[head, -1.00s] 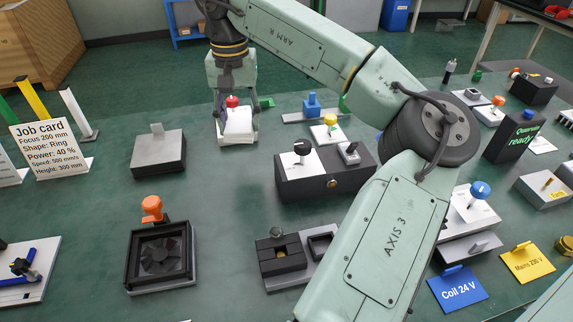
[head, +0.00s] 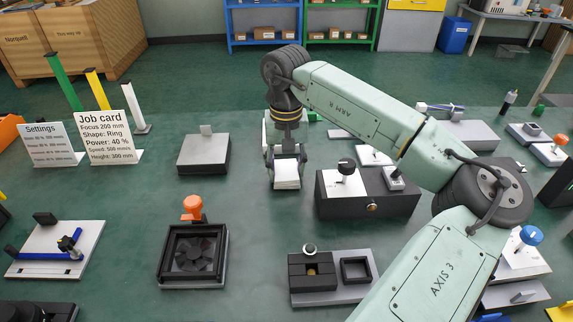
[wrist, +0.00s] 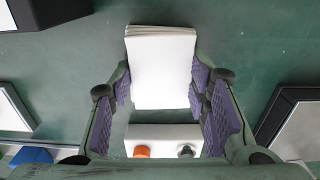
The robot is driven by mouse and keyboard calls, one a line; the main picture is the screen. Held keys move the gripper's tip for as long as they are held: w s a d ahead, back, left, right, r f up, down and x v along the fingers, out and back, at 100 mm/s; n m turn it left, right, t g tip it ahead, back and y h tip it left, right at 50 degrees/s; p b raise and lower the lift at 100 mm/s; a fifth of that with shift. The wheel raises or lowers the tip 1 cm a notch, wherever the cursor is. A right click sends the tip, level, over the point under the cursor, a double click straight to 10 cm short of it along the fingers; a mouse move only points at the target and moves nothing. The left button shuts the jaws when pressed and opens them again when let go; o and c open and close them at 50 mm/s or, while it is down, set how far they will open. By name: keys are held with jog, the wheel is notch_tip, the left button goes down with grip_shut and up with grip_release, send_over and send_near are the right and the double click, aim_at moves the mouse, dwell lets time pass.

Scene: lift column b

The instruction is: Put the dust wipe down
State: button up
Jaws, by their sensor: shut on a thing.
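The dust wipe, a white folded pad (wrist: 162,68), is between the two purple-padded fingers of my gripper (wrist: 160,87) in the wrist view. My gripper is shut on it, and its far end sticks out past the fingertips. In the head view the wipe (head: 287,174) shows as a small white pad at the lower end of my gripper (head: 286,158), left of the dark grey box. Green table surface lies around it. I cannot tell whether the wipe touches the table.
A grey block (head: 203,154) stands to the left, and the dark box (head: 368,193) with a black knob is close on the right. A fan in a black frame (head: 193,256) and a black fixture (head: 330,277) lie nearer. Bare table lies between these.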

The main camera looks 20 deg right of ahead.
aim_at(286, 169)
jog(key=shift+f, duration=0.1)
jog(key=shift+f, duration=0.2)
jog(key=o, duration=1)
jog(key=shift+r, duration=0.1)
notch_tip(286, 169, up, 12)
jog(key=shift+r+b, duration=0.15)
jog(key=shift+b, duration=0.35)
